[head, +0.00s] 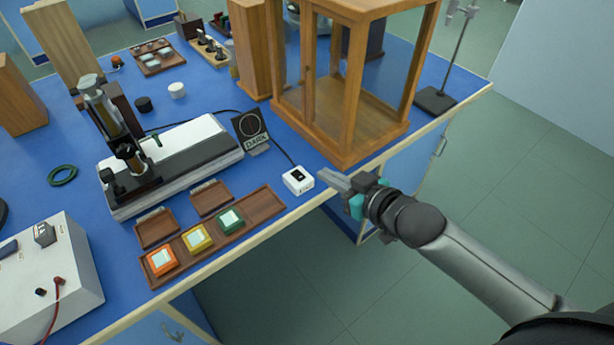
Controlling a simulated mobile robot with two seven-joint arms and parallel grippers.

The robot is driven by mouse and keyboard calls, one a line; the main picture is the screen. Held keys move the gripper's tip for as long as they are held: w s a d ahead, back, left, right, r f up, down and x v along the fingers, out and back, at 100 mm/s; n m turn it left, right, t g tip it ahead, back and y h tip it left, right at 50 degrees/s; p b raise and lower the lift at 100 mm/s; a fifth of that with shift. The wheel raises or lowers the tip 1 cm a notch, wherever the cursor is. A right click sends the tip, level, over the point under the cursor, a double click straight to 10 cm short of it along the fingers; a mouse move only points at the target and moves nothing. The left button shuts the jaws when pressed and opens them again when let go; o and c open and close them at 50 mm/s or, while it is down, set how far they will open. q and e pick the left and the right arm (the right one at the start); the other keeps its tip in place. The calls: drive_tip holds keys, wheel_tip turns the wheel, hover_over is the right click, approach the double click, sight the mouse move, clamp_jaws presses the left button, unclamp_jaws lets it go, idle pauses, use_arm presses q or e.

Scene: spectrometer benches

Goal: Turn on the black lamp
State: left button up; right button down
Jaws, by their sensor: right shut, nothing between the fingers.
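A small white switch box (298,180) with a dark mark on its top sits near the bench's front edge. A black cable runs from it back behind a black card marked DARK (252,132). A cable also leads to the instrument with an upright brass and black column (112,115) on a white base (190,150). I cannot tell for certain which part is the black lamp, or whether it is lit. My right gripper (324,175) is shut and empty, its tips just right of the switch box, apparently a little apart from it. My left gripper is not in view.
A wood-framed glass case (347,145) stands close behind my right gripper. A wooden tray with orange (161,261), yellow (197,238) and green (231,220) blocks lies to the left. A white power unit (45,280) stands at the left front. Open floor lies right of the bench.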

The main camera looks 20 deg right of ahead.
drive_tip(key=b, duration=0.2)
hover_over(296, 174)
drive_tip(key=s+d, duration=0.1)
drive_tip(key=s, duration=0.2)
wheel_tip(296, 174, down, 3)
drive_tip(key=shift+s+d+f, duration=0.1)
drive_tip(key=shift+d, duration=0.05)
drive_tip(key=f, duration=0.1)
drive_tip(key=f+b, duration=0.1)
drive_tip(key=shift+s+d+f, duration=0.1)
drive_tip(key=shift+s+f, duration=0.1)
drive_tip(key=shift+f, duration=0.2)
drive_tip(key=shift+s+f, duration=0.1)
drive_tip(key=shift+f, duration=0.5)
drive_tip(key=shift+s+f, duration=0.15)
drive_tip(key=shift+f, duration=0.25)
drive_tip(key=shift+r+p, duration=0.85)
drive_tip(key=shift+p, duration=0.1)
